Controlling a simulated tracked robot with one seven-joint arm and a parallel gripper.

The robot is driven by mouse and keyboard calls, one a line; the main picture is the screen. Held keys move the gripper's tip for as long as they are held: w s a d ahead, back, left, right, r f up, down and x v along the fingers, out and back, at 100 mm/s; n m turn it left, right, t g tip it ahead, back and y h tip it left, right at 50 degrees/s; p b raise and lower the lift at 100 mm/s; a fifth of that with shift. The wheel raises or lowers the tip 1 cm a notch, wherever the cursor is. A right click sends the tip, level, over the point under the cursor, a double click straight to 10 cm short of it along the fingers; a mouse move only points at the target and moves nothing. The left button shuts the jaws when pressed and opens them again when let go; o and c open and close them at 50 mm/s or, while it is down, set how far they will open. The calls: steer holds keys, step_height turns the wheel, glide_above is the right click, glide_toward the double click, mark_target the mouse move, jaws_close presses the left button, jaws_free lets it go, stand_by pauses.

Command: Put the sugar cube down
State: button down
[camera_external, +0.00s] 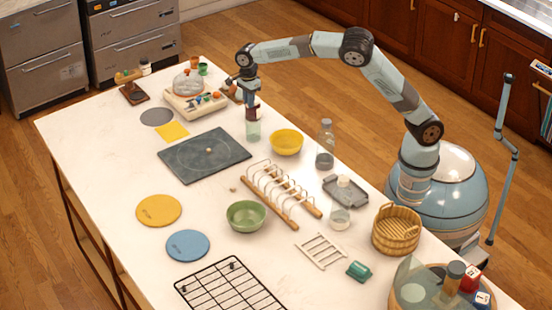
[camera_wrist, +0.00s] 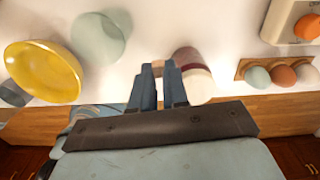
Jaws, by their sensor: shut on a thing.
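My gripper (camera_wrist: 162,72) is shut on a small tan-brown block, which I take to be the sugar cube (camera_wrist: 158,68). Only a little of the block shows between the fingertips. In the outside view my gripper (camera_external: 250,97) is over the far right part of the white table (camera_external: 90,140), and the cube cannot be made out there. A maroon and white cup-like thing (camera_wrist: 192,75) is right beside the fingers in the wrist view. A pale green glass (camera_wrist: 98,38) stands to their left; it also shows below my gripper in the outside view (camera_external: 253,131).
A yellow bowl (camera_external: 286,143) stands near the glass.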

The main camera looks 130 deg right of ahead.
steer(key=s+a+r, duration=0.2)
steer(key=s+a, duration=0.1)
steer(key=s, duration=0.1)
steer(key=w+a+r+n, duration=0.25)
steer(key=w+a, duration=0.45)
steer(key=w, duration=0.5)
glide_toward(211, 142)
steer(key=shift+n, duration=0.35)
steer(key=a, duration=0.1)
steer(key=a+f, duration=0.1)
steer(key=w+a+f, duration=0.1)
steer(key=a, duration=0.1)
steer(key=shift+a+f, duration=0.1)
steer(key=shift+f, duration=0.1)
steer(key=shift+w+d+f, duration=0.25)
steer(key=shift+w+f, duration=0.3)
steer(key=shift+f, duration=1.6)
steer(key=shift+f, duration=0.1)
steer(key=c, duration=1.1)
jaws_free()
